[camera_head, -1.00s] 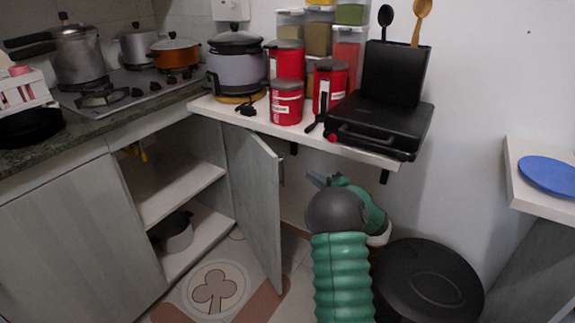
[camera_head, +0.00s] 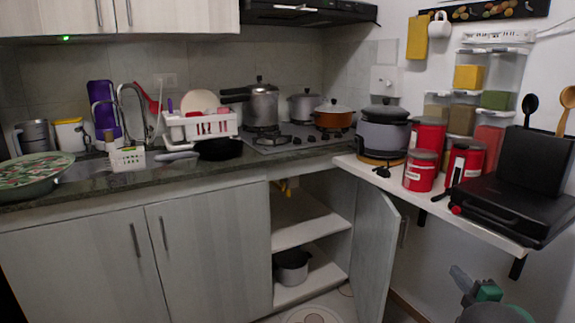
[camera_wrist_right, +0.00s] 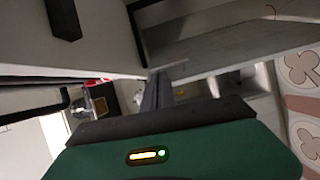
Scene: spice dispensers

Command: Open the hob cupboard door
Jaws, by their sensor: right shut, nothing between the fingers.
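The hob cupboard door (camera_head: 376,250) is a grey-white panel under the hob. It stands wide open, swung out to the right, with its handle (camera_head: 404,232) on the side facing the wall. The open cupboard shows a shelf (camera_head: 300,232) and a pot (camera_head: 291,266) on the lower level. My right gripper (camera_head: 461,279) is low at the right, apart from the door and to its right. In the right wrist view its fingers (camera_wrist_right: 158,92) are shut together and empty. My left gripper is out of view.
A white wall shelf (camera_head: 430,203) with red canisters (camera_head: 422,168) and a black grill (camera_head: 510,208) hangs above my right gripper. A black bracket (camera_head: 517,268) sticks down below it. Two shut cupboard doors (camera_head: 150,255) are at the left. The hob (camera_head: 290,138) carries several pots.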

